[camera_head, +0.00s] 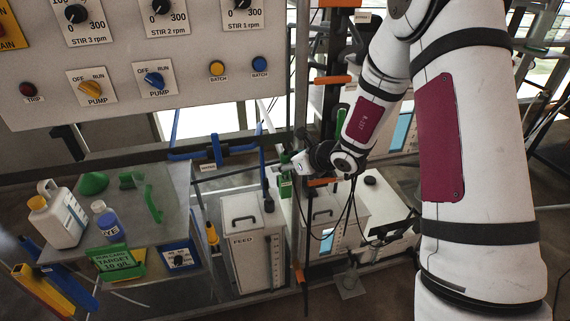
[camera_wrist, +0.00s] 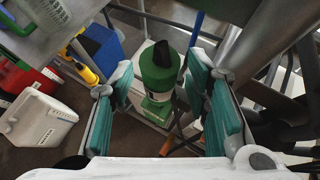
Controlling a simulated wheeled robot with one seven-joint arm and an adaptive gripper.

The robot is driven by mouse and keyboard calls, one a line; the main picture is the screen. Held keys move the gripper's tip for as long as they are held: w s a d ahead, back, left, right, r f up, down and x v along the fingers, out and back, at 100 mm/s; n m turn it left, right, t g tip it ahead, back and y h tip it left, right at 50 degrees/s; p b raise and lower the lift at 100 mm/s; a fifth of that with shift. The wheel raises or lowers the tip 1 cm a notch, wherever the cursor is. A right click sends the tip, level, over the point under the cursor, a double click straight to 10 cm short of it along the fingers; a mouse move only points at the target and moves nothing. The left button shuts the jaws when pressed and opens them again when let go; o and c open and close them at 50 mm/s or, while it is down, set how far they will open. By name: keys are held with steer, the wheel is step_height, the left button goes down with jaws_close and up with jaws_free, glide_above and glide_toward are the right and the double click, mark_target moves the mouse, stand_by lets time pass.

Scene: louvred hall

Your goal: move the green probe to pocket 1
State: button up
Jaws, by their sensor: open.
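My gripper (camera_wrist: 160,76) is open, with a teal-padded finger on each side in the wrist view. A green probe (camera_wrist: 157,72) with a black top shows between and beyond the fingers, apart from both pads. A small green-and-white label sits below its head. In the head view my gripper (camera_head: 297,163) is at the frame beside a small green part (camera_head: 286,187), which looks like the same probe, mostly hidden. I cannot make out which place is pocket 1; no readable pocket label shows.
A side table (camera_head: 172,205) at left holds a white jug (camera_head: 58,217), a dye bottle (camera_head: 110,225) and green items. A blue bracket (camera_head: 215,150) is left of my gripper. A feed box (camera_head: 248,245) stands below. Posts and hanging black cables crowd the gripper.

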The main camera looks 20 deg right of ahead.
steer(key=shift+c, duration=0.5)
jaws_close()
steer(key=shift+r, duration=0.15)
steer(key=shift+r+p, duration=3)
steer(key=shift+r, duration=3.1)
